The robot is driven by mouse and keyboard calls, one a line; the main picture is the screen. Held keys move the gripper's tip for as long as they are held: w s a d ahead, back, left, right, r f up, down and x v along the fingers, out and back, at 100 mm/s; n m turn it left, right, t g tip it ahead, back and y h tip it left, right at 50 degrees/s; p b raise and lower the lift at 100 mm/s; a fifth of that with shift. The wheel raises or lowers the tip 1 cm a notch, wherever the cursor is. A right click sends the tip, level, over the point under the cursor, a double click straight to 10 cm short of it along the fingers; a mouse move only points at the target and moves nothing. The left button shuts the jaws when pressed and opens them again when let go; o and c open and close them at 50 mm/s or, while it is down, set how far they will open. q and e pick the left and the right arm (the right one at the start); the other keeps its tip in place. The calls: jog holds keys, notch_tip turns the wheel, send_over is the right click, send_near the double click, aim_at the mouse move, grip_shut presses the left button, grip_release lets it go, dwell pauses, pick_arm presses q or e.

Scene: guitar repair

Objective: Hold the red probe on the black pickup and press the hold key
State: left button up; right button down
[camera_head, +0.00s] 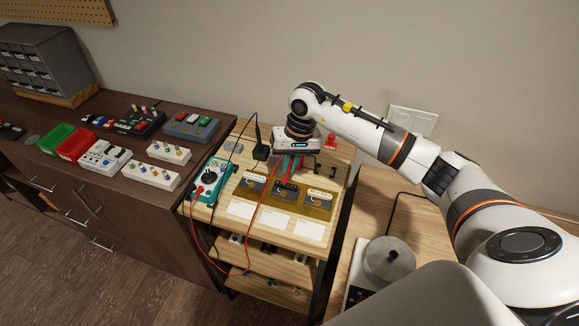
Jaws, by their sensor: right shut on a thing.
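A teal multimeter (208,183) lies on the left of the small wooden bench, with a red and a black lead plugged into it. Three pickups lie in a row on a yellow-brown mat; the black pickup (286,190) is the middle one. My right gripper (289,174) points down just above and behind the black pickup. It is shut on the red probe, of which little shows, and the red lead (254,208) runs down from there. I cannot tell if the probe tip touches the pickup. The hold key is too small to make out. My left gripper is out of view.
A black stand (260,152) holds an upright black probe behind the meter. White cards (274,219) lie in front of the pickups. A red object (332,141) stands at the back right. The dark cabinet (137,200) at left carries bins and boxes. Loose leads hang over the bench's front.

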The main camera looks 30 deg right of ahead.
jog(key=shift+a+p+v, duration=0.2)
jog(key=shift+p+v, duration=0.1)
jog(key=shift+v, duration=0.8)
jog(key=shift+a+p+v, duration=0.2)
jog(key=shift+p+v, duration=0.1)
jog(key=shift+v, duration=0.75)
jog(key=shift+w+r, duration=0.1)
jog(key=shift+w, duration=0.05)
